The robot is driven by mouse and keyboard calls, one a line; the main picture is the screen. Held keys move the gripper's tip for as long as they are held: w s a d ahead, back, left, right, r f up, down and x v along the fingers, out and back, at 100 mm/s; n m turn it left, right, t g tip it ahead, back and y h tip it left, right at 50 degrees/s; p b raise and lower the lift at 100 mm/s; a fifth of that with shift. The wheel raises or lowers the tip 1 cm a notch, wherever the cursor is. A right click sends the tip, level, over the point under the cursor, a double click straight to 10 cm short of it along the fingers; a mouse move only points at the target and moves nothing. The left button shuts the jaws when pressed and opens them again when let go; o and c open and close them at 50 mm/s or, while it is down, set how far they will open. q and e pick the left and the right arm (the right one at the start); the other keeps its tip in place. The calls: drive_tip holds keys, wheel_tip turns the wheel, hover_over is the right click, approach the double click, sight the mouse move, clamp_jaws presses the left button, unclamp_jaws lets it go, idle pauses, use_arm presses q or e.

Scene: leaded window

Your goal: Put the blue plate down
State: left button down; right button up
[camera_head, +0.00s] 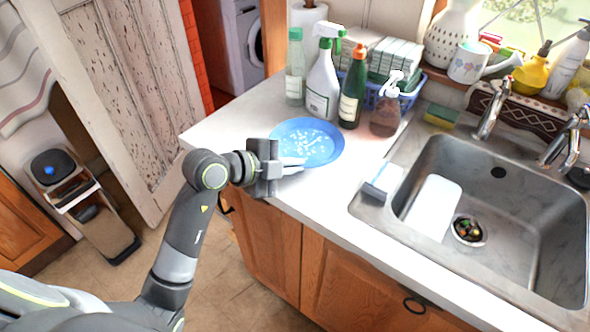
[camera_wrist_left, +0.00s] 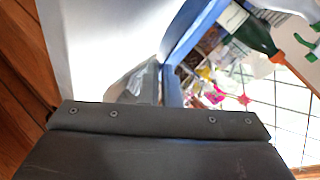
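The blue plate (camera_head: 312,136) with pale speckles is roughly level over the left end of the white counter in the head view. I cannot tell whether its underside touches the counter. My left gripper (camera_head: 290,163) comes in from the left and is shut on the plate's near-left rim. In the left wrist view, the plate (camera_wrist_left: 195,28) appears edge-on as a blue band running down beside a grey finger (camera_wrist_left: 140,84). The other finger is mostly hidden. My right gripper is in neither view.
A green-and-white spray bottle (camera_head: 322,82), a dark green bottle (camera_head: 353,90) and a brown pump bottle (camera_head: 386,108) stand behind the plate. The sink (camera_head: 500,200) is to the right, with a brush (camera_head: 381,184) at its left rim. Bare counter (camera_head: 330,205) lies in front.

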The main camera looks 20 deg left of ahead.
sight(292, 188)
use_arm(q)
wheel_tip(292, 188, down, 4)
drive_tip(key=shift+f, duration=0.2)
drive_tip(key=c, duration=1.9)
unclamp_jaws()
drive_tip(key=shift+c, duration=0.2)
drive_tip(key=v, duration=1.2)
drive_tip(key=shift+d, duration=0.1)
